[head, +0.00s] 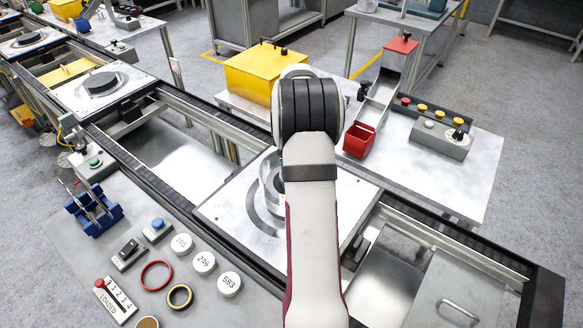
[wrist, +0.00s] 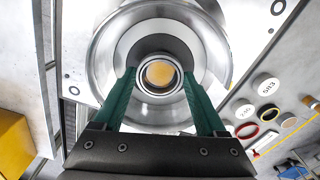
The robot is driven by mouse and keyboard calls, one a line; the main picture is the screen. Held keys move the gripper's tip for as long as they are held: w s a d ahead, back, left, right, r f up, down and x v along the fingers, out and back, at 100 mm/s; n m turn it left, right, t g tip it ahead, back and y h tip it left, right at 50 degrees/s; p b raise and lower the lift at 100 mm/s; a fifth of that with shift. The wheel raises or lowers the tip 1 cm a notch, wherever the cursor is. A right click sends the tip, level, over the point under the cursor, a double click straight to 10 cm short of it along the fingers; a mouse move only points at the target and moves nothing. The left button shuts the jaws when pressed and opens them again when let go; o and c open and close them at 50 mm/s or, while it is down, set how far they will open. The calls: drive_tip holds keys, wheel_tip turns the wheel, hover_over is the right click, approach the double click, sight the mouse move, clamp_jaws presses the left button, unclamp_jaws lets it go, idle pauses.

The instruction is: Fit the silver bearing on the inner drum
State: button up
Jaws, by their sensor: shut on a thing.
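My gripper (wrist: 160,78) has two green fingers shut on the silver bearing (wrist: 159,92), a small ring gripped from both sides. Through its hole I see a tan-orange round face. In the wrist view the bearing lies over the middle of a large shiny silver drum (wrist: 104,62) with grey and white rings inside. I cannot tell whether the bearing touches the drum or hangs above it. In the head view my arm hides the gripper, the bearing and most of the drum; the drum's left side (head: 267,190) shows on a metal pallet plate (head: 222,207).
A yellow box (head: 262,72), a red bin (head: 359,140) and a button box (head: 440,138) stand on the bench behind. Numbered white discs (head: 204,262), a red ring (head: 156,274) and a blue rack (head: 93,210) are on the front table. Another pallet (head: 70,95) sits up the conveyor.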

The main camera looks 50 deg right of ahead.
drive_tip(key=shift+f, duration=0.25)
drive_tip(key=o, duration=1.4)
wheel_tip(320, 180, up, 13)
drive_tip(key=a+r+m, duration=0.1)
drive_tip(key=a+r, duration=0.1)
drive_tip(key=a, duration=0.7)
drive_tip(key=a+r+m, duration=0.2)
drive_tip(key=a, duration=0.7)
drive_tip(key=s+a+f+m+y, duration=0.1)
drive_tip(key=s+a+f+m, duration=0.2)
drive_tip(key=s+a, duration=0.5)
drive_tip(key=s+a+f+m, duration=0.3)
drive_tip(key=s+a, duration=0.6)
drive_tip(key=a, duration=0.4)
drive_tip(key=shift+a+f+y, duration=0.25)
drive_tip(key=shift+f+y, duration=0.05)
drive_tip(key=shift+y, duration=0.1)
